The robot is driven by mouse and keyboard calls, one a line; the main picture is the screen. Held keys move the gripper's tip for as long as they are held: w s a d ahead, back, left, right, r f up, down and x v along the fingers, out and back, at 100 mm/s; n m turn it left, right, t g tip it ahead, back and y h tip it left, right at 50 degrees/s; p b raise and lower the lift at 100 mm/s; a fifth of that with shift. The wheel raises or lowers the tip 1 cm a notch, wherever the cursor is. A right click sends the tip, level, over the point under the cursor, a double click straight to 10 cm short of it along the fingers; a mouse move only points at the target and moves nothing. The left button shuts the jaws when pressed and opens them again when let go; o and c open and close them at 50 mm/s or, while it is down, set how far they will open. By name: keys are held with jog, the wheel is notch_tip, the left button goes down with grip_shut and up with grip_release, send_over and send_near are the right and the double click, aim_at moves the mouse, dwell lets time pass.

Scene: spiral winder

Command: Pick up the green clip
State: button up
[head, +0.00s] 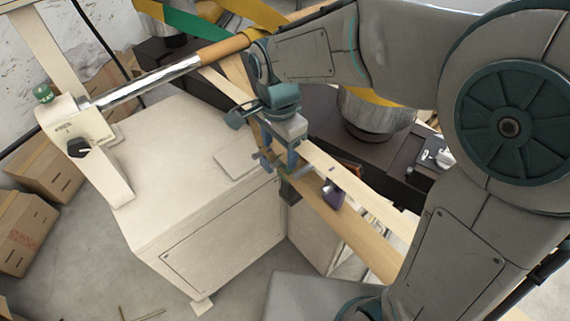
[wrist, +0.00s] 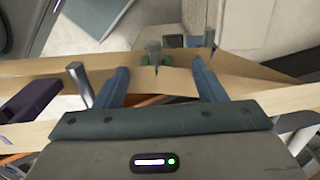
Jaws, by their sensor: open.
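The green clip (wrist: 144,60) is a small green piece in the wrist view. It shows at the foot of a metal peg (wrist: 153,48), beside a wooden strip, between my fingers. The peg and strip leave only a little of it in sight. My gripper (wrist: 160,68) is open, with one blue finger on each side of the clip's spot. I cannot tell whether a finger touches it. In the head view my gripper (head: 279,162) points down over wooden rails, and I cannot make out the clip there.
A purple piece (head: 332,194) sits by the wooden rails (head: 350,228); it also shows in the wrist view (wrist: 33,99). Other metal pegs (wrist: 79,82) stand close to my fingers. A cream machine cabinet (head: 215,240) is left of the rails. Cardboard boxes (head: 22,232) stand far left.

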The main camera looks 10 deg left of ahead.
aim_at(283, 161)
jog(key=shift+d+f+p, duration=0.2)
jog(key=shift+f+p, duration=0.1)
jog(key=shift+f, duration=1.35)
jog(key=shift+d+f+p, duration=0.15)
jog(key=shift+f+p, duration=0.15)
jog(key=shift+f, duration=1.35)
jog(key=c, duration=1.1)
